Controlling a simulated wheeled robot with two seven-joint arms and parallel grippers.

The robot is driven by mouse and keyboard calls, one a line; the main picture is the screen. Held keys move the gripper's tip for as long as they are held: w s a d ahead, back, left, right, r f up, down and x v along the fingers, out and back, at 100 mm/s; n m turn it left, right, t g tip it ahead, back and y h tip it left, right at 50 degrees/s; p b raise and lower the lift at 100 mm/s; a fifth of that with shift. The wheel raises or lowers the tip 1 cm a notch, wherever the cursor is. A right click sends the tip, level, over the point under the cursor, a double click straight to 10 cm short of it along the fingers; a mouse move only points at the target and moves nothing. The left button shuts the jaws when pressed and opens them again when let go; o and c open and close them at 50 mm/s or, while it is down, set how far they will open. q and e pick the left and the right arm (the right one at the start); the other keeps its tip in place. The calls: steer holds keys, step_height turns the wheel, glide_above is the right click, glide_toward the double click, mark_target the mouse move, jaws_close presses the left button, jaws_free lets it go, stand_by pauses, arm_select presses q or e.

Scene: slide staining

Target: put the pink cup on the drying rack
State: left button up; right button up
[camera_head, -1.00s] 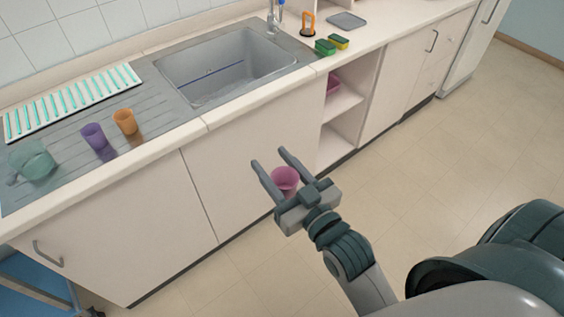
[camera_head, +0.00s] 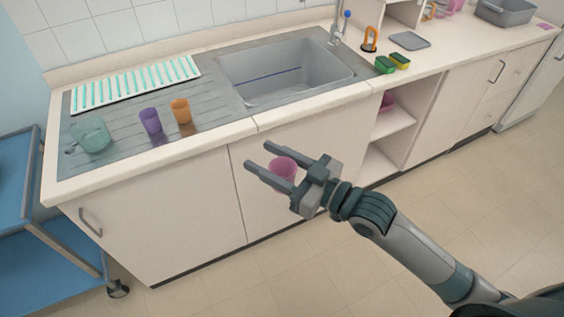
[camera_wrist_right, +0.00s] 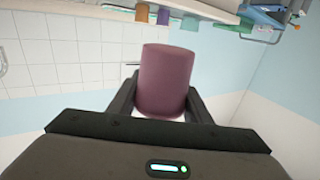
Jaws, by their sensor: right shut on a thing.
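The pink cup (camera_head: 284,168) is held between the two fingers of my right gripper (camera_head: 261,158), in front of the cabinet doors and apart from the counter. In the right wrist view the pink cup (camera_wrist_right: 165,82) fills the space between the fingers. The drying rack is the ribbed draining area (camera_head: 215,115) left of the sink. A white tray with green strips (camera_head: 137,83) lies at its back. A purple cup (camera_head: 150,121), an orange cup (camera_head: 181,111) and a clear greenish jug (camera_head: 91,136) stand on the ribbed area. My left gripper is not in view.
The sink basin (camera_head: 285,75) is right of the draining area, with sponges (camera_head: 392,63) beyond it. A blue cart (camera_head: 20,190) stands at the left. The counter's front edge lies between the cup and the draining area. Bare ribbed surface shows right of the orange cup.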

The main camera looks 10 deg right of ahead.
steer(key=w+a+r+n+g+y, duration=0.1)
steer(key=w+a+n+g+y, duration=0.2)
steer(key=a+n+g+y, duration=0.1)
steer(key=shift+a+r+g, duration=0.15)
steer(key=shift+a+g, duration=0.45)
steer(key=shift+a, duration=0.3)
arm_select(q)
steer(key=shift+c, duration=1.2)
